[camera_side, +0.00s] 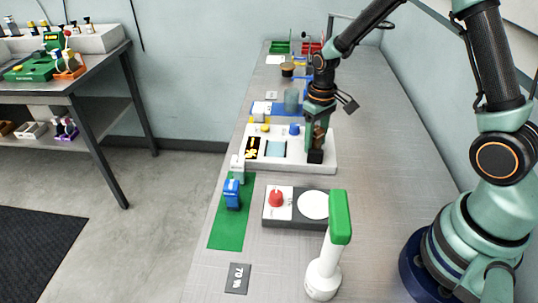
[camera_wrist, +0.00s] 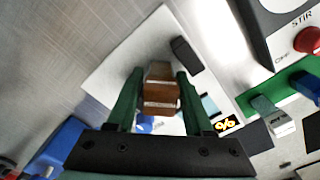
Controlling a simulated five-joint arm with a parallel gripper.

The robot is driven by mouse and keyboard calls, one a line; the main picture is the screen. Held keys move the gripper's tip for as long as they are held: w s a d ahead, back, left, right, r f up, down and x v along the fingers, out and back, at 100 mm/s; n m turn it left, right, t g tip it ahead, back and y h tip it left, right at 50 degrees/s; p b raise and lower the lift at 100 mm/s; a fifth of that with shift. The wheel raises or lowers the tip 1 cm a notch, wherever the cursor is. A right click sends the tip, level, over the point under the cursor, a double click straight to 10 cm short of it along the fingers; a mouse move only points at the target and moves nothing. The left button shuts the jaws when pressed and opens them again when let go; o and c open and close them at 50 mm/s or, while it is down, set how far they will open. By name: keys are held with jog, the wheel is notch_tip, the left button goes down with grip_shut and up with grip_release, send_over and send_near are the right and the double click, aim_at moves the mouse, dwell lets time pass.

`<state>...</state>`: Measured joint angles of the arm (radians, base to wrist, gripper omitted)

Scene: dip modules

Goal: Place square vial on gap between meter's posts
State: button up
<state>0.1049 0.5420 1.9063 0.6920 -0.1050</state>
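The square vial (camera_wrist: 162,88) is brown and sits between my gripper's two green fingers (camera_wrist: 161,100) in the wrist view, touching both. In the side view the brown vial (camera_side: 319,135) shows at the tips of my gripper (camera_side: 314,140), low over the right end of the white meter (camera_side: 290,163). A black post (camera_side: 316,157) of the meter stands just in front of the vial there. In the wrist view a black post (camera_wrist: 187,54) shows beyond the vial; the other post is not clear. I cannot tell whether the vial touches the meter.
The meter also carries a dark display with yellow marks (camera_side: 253,147) and a blue knob (camera_side: 294,130). The right of the table is clear.

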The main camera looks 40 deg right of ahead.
aim_at(317, 129)
notch_tip(317, 129, up, 12)
jog(key=shift+r, duration=0.25)
jog(key=s+a+r+t, duration=0.4)
jog(key=s+r, duration=0.4)
jog(key=s, duration=0.3)
jog(key=shift+s+r+t, duration=0.15)
jog(key=shift+s+t, duration=0.25)
jog(key=shift+t, duration=0.4)
jog(key=shift+a, duration=0.1)
dwell(0.7)
